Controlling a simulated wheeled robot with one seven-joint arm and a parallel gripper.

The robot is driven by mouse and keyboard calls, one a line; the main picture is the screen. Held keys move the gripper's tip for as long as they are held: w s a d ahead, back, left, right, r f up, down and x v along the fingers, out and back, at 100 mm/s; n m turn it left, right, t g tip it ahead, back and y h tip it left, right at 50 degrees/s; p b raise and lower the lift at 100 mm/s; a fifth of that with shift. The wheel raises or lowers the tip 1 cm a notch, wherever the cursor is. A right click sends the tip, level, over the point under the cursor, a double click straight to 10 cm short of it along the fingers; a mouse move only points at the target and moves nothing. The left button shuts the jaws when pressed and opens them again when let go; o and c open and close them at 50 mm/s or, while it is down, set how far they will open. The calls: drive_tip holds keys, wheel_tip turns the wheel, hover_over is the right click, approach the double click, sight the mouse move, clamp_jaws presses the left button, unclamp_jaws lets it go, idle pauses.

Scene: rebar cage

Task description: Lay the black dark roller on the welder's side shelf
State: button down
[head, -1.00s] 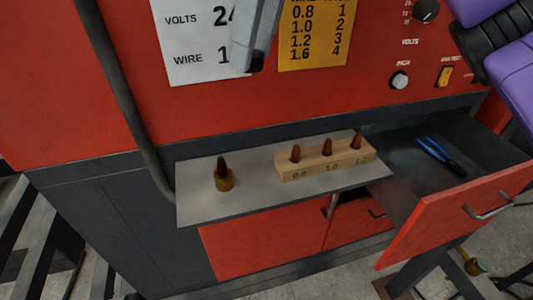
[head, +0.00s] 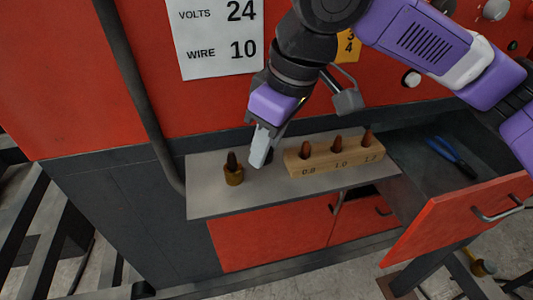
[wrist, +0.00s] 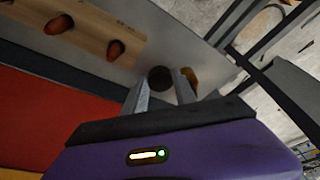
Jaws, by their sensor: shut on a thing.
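The black dark roller (wrist: 160,77) shows in the wrist view as a dark round end between my fingertips. In the head view it is mostly hidden behind a finger. My gripper (head: 262,151) is shut on it and points down over the welder's grey side shelf (head: 215,203), between a brass cup with a dark tip and a wooden block. In the wrist view my gripper (wrist: 164,86) has one finger on each side of the roller. The roller is low over the shelf; I cannot tell whether it touches.
The brass cup (head: 234,176) stands close on the left of my gripper. The wooden block (head: 320,163) with three copper tips stands close on the right. An open drawer (head: 450,212) holds blue-handled pliers (head: 450,155). The shelf's front left is clear.

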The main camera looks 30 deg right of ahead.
drive_tip(key=shift+f, duration=1.35)
drive_tip(key=shift+f, duration=0.15)
drive_tip(key=c, duration=1)
unclamp_jaws()
drive_tip(key=v, duration=1.2)
drive_tip(key=shift+s, duration=0.1)
